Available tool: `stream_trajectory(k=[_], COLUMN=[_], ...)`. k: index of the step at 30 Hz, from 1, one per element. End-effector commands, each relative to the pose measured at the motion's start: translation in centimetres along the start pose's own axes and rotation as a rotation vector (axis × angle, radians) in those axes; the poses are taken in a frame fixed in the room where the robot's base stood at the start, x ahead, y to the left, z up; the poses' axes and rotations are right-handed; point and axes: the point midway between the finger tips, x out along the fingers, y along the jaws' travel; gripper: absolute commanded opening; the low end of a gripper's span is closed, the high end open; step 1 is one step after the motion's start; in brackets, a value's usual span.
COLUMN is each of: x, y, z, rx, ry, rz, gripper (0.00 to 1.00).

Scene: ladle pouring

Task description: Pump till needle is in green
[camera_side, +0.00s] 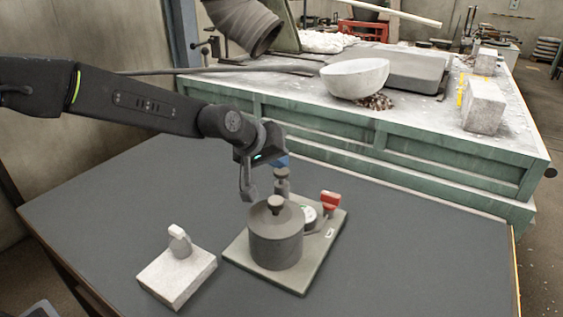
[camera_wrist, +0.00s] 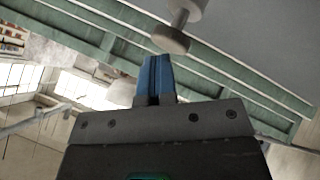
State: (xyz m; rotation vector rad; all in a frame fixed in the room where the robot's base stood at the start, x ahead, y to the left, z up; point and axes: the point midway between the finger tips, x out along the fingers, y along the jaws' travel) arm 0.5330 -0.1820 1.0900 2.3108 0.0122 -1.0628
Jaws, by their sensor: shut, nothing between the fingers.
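The pump device stands on a grey-green base plate (camera_side: 308,275) on the dark table. It has a large dark cylinder with a knob on top (camera_side: 275,238), and a smaller post with a round grey knob (camera_side: 282,174) behind it. A small round gauge (camera_side: 308,216) with some green sits beside the cylinder, partly hidden; its needle is too small to read. My gripper (camera_side: 281,161) is just above or behind the rear knob; contact cannot be told. In the wrist view, my blue fingers (camera_wrist: 155,68) are together and empty, and a grey knob on a stem (camera_wrist: 171,40) appears just beyond them.
A red part (camera_side: 330,201) stands at the base plate's back right. A pale block with a small knobbed piece (camera_side: 177,275) lies to the left. A green workbench (camera_side: 410,155) with a white bowl (camera_side: 354,79) is behind. The table's right side is clear.

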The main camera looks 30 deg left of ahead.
Motion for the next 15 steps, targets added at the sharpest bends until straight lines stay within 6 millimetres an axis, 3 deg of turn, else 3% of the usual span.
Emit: stream_trajectory(k=[15], x=[0.55], y=[-0.43], z=[0.50], rx=[0.001], ry=[-0.005], rz=[-0.003], gripper=[0.00])
